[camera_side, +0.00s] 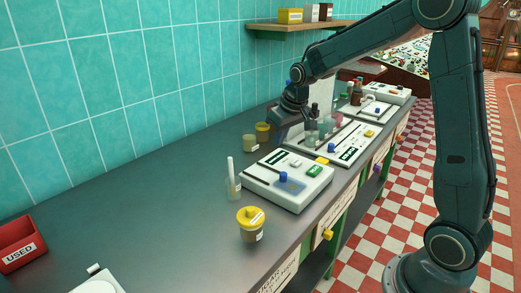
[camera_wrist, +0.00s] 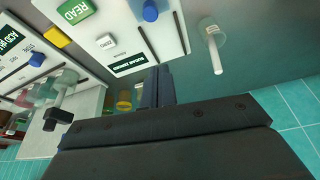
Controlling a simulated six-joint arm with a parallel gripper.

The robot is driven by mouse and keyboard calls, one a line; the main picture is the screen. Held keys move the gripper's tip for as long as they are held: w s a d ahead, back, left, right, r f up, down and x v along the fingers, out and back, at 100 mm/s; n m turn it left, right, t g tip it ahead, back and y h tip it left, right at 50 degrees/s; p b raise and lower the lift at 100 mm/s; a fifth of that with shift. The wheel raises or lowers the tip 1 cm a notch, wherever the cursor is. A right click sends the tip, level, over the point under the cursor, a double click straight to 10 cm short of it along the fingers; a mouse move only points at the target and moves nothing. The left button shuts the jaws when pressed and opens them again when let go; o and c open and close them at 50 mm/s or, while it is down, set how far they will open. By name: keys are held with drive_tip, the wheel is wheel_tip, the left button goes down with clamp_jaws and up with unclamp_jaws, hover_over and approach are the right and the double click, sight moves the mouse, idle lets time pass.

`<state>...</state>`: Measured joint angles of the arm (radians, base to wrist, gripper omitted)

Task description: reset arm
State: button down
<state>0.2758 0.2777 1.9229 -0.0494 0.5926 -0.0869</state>
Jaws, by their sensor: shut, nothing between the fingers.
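My gripper (camera_side: 279,138) hangs over the back part of the grey counter (camera_side: 150,200), beside the white instruments. It is shut and empty. In the wrist view its closed fingers (camera_wrist: 158,84) point toward a white instrument with a green READ button (camera_wrist: 75,10). In the side view that nearest white instrument (camera_side: 270,192), with a blue knob and a green button, stands in front of my gripper. A second white instrument (camera_side: 350,152) stands to the right of my gripper, with clear green-tinted vessels near it.
Yellow-lidded jars stand near my gripper (camera_side: 263,131) and at the counter's front (camera_side: 250,222). A clear cup with a white stick (camera_side: 233,185) stands left of the nearest instrument. A red USED bin (camera_side: 20,243) is at far left. The left-middle counter is bare; a tiled wall runs behind.

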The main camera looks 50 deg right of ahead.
drive_tip(key=s+a+r, duration=0.3)
drive_tip(key=s+a, duration=0.1)
drive_tip(key=s, duration=0.5)
drive_tip(key=s+a+r+n+t, duration=0.1)
drive_tip(key=s+a+r, duration=0.2)
drive_tip(key=s, duration=0.6)
drive_tip(key=s+a+r, duration=0.2)
drive_tip(key=s+a, duration=0.2)
drive_tip(key=s, duration=0.5)
drive_tip(key=shift+s+a+r+n+t+y, duration=0.2)
drive_tip(key=shift+a+r+n+t+y, duration=0.1)
drive_tip(key=shift+r+n, duration=0.1)
